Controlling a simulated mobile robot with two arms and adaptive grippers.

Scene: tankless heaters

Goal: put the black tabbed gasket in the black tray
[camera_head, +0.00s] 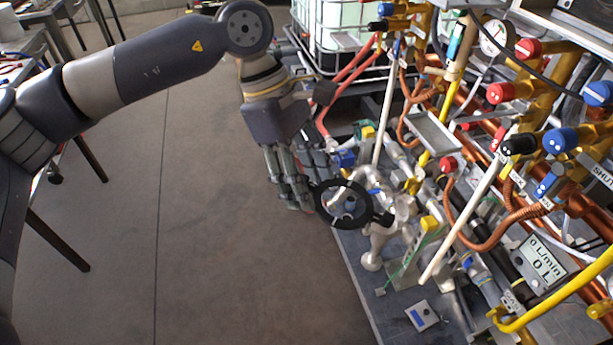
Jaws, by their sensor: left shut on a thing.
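My left gripper (304,198) reaches down from the upper left and is shut on the black tabbed gasket (319,203). The gasket is a black ring with a tab at its right side. My fingers meet its left edge, and the ring stands out to the right of them, in front of the pipework at the bench's left edge. Through its opening I see pale metal fittings. I cannot tell whether the ring touches them. I cannot make out the black tray in this view. My right gripper is not in view.
The grey bench (362,284) on the right is crowded with copper and yellow pipes, hoses and valves. A flow display (541,261) stands at the lower right. A white caged tank (335,30) is behind. The concrete floor (215,260) at centre left is clear.

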